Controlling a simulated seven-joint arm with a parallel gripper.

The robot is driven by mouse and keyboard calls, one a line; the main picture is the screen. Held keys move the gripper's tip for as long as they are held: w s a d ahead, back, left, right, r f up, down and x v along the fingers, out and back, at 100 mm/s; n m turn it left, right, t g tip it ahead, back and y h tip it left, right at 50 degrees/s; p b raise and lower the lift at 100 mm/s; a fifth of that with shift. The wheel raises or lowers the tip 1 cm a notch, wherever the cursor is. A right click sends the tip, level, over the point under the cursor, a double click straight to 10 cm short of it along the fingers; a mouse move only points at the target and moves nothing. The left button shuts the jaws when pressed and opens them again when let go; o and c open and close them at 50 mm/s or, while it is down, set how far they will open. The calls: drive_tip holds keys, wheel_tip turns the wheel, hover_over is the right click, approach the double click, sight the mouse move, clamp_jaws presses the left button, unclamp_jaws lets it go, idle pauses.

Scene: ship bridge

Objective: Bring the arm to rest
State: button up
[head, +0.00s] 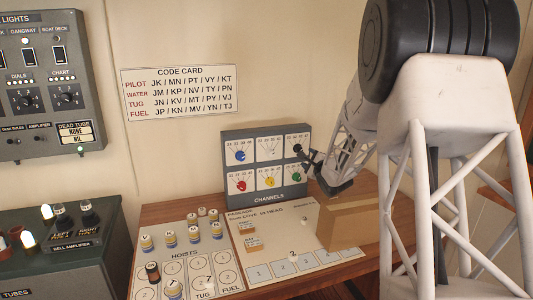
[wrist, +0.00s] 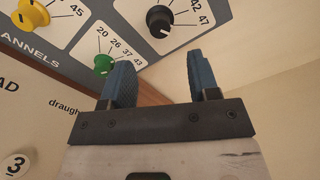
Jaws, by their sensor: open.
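My gripper (head: 306,160) is at the right side of the grey CHANNELS panel (head: 268,199) in the head view, partly covering its right edge. In the wrist view my gripper (wrist: 161,75) shows two blue fingers spread apart with nothing between them. Beyond the fingertips are the panel's black knob (wrist: 159,20) and green knob (wrist: 104,64), both apart from the fingers as far as I can tell. A yellow knob (wrist: 34,12) is at the top left. My arm reaches down from the upper right in the head view.
A brown box-like block (head: 348,224) stands on the wooden desk below my gripper. Several banded cylinders (head: 170,239) stand on the HOISTS board (head: 185,255) at left. A code card (head: 180,91) hangs on the wall. A dark green console (head: 70,262) is at far left.

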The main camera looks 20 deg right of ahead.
drive_tip(key=s+a+r+n+g+h, duration=0.1)
drive_tip(key=s+a+r+n+g, duration=0.3)
drive_tip(key=s+a, duration=0.5)
drive_tip(key=s+a+r+n+g+h, duration=0.1)
drive_tip(key=s+a+r+n+g, duration=0.15)
drive_tip(key=s+a+n, duration=0.55)
drive_tip(key=s+a+f+n+g, duration=0.1)
drive_tip(key=s+a+n+g, duration=0.2)
drive_tip(key=s, duration=0.9)
drive_tip(key=s+a+f+n+g+y, duration=0.1)
drive_tip(key=s+a+n+g, duration=0.2)
drive_tip(key=s, duration=0.9)
drive_tip(key=s+a+f+n+g+y, duration=0.1)
drive_tip(key=s+a+n+g, duration=0.2)
drive_tip(key=s, duration=0.9)
drive_tip(key=a+n, duration=0.2)
drive_tip(key=a, duration=0.1)
drive_tip(key=shift+s+a+f, duration=0.25)
drive_tip(key=shift+s+f, duration=0.1)
